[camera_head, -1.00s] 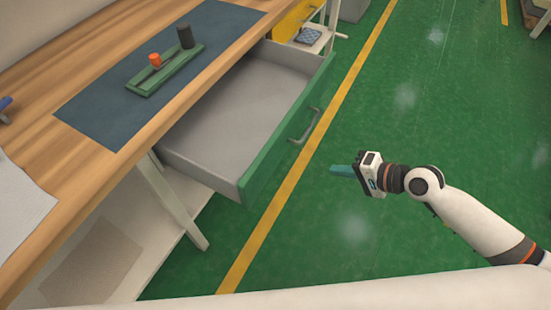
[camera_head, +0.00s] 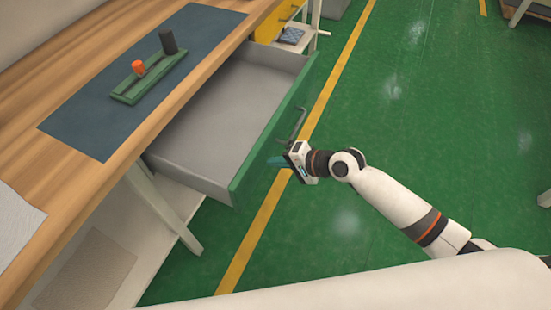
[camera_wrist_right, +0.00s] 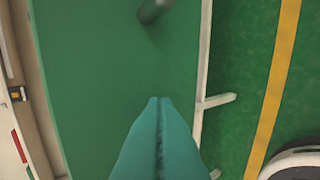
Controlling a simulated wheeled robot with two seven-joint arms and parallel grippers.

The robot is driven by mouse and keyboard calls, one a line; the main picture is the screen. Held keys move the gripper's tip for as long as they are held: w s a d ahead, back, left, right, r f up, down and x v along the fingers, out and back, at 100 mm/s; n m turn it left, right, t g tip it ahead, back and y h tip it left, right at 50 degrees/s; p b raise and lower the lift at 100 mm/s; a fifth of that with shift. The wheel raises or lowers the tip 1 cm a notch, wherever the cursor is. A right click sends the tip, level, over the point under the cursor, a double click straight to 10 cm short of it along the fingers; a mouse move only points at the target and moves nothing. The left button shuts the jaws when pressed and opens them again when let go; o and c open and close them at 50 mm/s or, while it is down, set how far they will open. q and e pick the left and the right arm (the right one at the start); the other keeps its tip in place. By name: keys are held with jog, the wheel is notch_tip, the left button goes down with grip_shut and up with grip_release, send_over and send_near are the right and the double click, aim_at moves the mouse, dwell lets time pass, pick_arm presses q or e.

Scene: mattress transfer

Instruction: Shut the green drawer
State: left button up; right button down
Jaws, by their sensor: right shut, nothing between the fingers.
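The green drawer (camera_head: 262,150) is pulled out from under the wooden workbench in the head view, and its grey inside (camera_head: 225,115) looks empty. Its grey bar handle (camera_head: 299,124) is on the green front. My right gripper (camera_head: 276,161) is shut and empty, its teal fingers pointing at the drawer front just below the handle. In the right wrist view the closed fingertips (camera_wrist_right: 160,100) are in front of the green panel (camera_wrist_right: 95,70), with part of the handle (camera_wrist_right: 153,10) above them. I cannot tell whether they touch it. My left gripper is not in view.
On the wooden workbench (camera_head: 60,75) a dark mat (camera_head: 85,125) bears a green tray (camera_head: 150,82) with an orange piece (camera_head: 138,67) and a dark cylinder (camera_head: 168,41). A yellow drawer (camera_head: 275,22) is farther back.

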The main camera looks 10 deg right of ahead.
jog(key=shift+w+a, duration=0.2)
jog(key=shift+a, duration=0.05)
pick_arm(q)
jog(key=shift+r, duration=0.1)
